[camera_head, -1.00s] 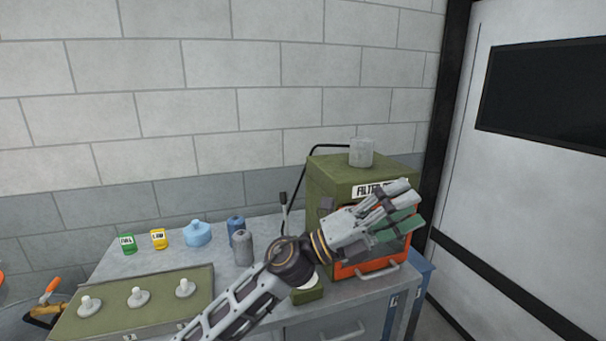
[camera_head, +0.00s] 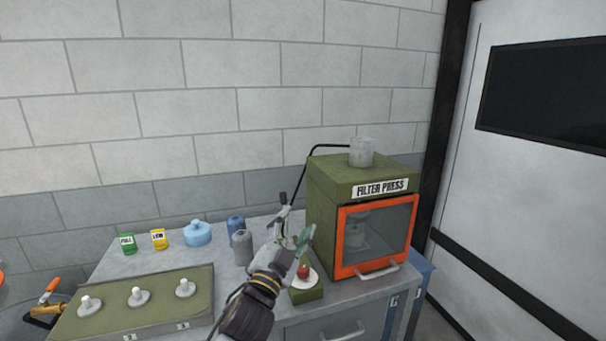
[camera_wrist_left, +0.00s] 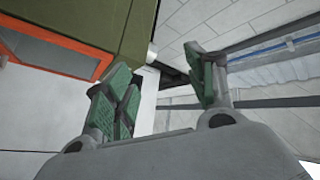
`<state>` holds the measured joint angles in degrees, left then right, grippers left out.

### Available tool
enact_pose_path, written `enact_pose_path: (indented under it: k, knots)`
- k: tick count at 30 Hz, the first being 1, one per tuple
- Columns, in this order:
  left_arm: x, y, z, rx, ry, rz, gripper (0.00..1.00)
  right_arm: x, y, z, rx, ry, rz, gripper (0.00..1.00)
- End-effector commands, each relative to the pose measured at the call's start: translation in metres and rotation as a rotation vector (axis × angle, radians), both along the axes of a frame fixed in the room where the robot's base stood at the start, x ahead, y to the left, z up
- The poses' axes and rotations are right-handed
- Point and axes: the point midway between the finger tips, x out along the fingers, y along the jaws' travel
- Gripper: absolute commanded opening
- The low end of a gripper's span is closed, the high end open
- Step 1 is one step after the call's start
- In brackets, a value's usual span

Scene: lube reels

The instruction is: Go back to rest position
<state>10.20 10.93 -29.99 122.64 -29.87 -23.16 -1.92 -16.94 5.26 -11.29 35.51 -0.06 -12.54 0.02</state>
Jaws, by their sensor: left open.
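My left gripper (camera_head: 293,238) is in the head view, left of the filter press, above the bench and behind a small green stand with a red knob (camera_head: 304,271). It is open, with nothing visible between its fingers. The left wrist view shows its green-padded fingers (camera_wrist_left: 168,95) spread apart. The green filter press (camera_head: 330,190) has an orange-framed glass door (camera_head: 378,235), which looks closed. Part of the press also shows in the left wrist view (camera_wrist_left: 120,25) at upper left. My right gripper is not in view.
On the bench (camera_head: 150,262) stand a green block (camera_head: 127,244), a yellow block (camera_head: 159,239), a light blue container (camera_head: 197,234), and a blue (camera_head: 235,226) and a grey bottle (camera_head: 242,247). A green panel (camera_head: 115,312) with white knobs lies in front.

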Motion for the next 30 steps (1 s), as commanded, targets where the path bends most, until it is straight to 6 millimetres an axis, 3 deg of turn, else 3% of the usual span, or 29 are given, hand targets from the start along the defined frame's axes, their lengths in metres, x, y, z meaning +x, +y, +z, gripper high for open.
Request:
enact_pose_path:
  k: [8,14,23,30]
  knots:
    - [-0.003,0.055,-0.08,-0.095,0.308,0.126,0.56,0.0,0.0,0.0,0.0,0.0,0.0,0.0]
    - [-0.02,0.09,-0.141,-0.15,0.53,0.21,0.56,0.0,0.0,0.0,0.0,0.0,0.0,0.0]
    - [-0.071,0.135,-0.227,-0.212,0.865,0.327,0.56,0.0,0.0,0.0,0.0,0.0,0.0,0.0]
    - [-0.131,0.164,-0.288,-0.246,1.133,0.41,0.56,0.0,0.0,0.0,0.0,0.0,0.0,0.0]
